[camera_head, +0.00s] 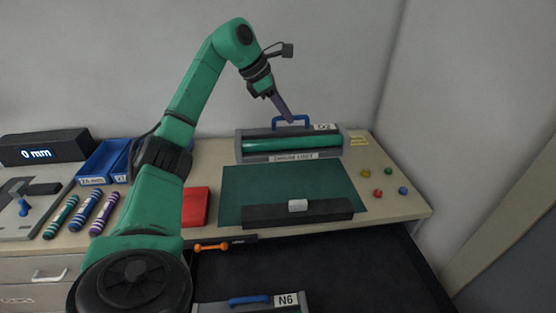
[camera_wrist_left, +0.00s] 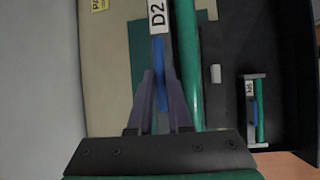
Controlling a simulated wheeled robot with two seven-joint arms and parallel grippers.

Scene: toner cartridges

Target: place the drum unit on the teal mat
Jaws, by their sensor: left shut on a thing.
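The drum unit (camera_head: 290,144) is a long grey frame with a green roller, a blue handle and a D2 label. In the wrist view its green roller (camera_wrist_left: 187,60) runs up the picture. My left gripper (camera_head: 291,119) is shut on the blue handle, and the wrist view shows its fingers (camera_wrist_left: 161,85) on either side of it. The teal mat (camera_head: 290,185) lies on the table; in the head view the unit shows along its back edge. In the wrist view teal mat (camera_wrist_left: 138,50) shows beyond the unit, which appears held over it. The height gap is hard to judge.
A black bar (camera_head: 270,216) with a white block (camera_head: 298,205) stands along the mat's front. An open dark drawer (camera_head: 330,265) holds another unit labelled N6 (camera_head: 250,303). A red box (camera_head: 195,206) lies left of the mat; several small coloured balls (camera_head: 378,193) lie right.

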